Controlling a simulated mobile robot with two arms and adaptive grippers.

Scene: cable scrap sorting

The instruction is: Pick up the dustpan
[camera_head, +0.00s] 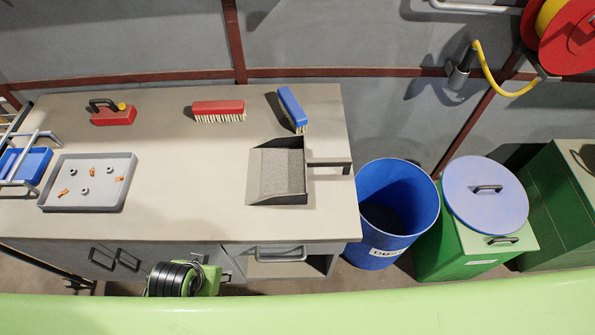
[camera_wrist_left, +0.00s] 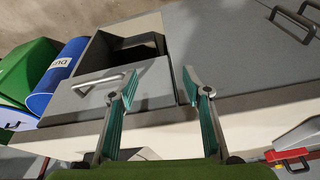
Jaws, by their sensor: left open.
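The dustpan (camera_head: 277,173) is a dark grey scoop lying on the right part of the workbench top (camera_head: 190,160). Its open mouth faces left, and its dark handle (camera_head: 330,163) points right, to the bench edge. In the head view, part of my left arm shows low in front of the bench, but its fingertips are hidden. In the left wrist view my left gripper (camera_wrist_left: 158,85) is open, with two teal-padded fingers apart and nothing between them, facing the cabinet front. I cannot make out the dustpan there. My right gripper is not in view.
A blue brush (camera_head: 292,108) lies just behind the dustpan, a red brush (camera_head: 218,108) further left. A grey tray (camera_head: 47,207) with small pieces and a red handled block (camera_head: 112,117) are at the left. A blue bin (camera_head: 372,228) and green bin (camera_head: 455,245) stand right of the bench.

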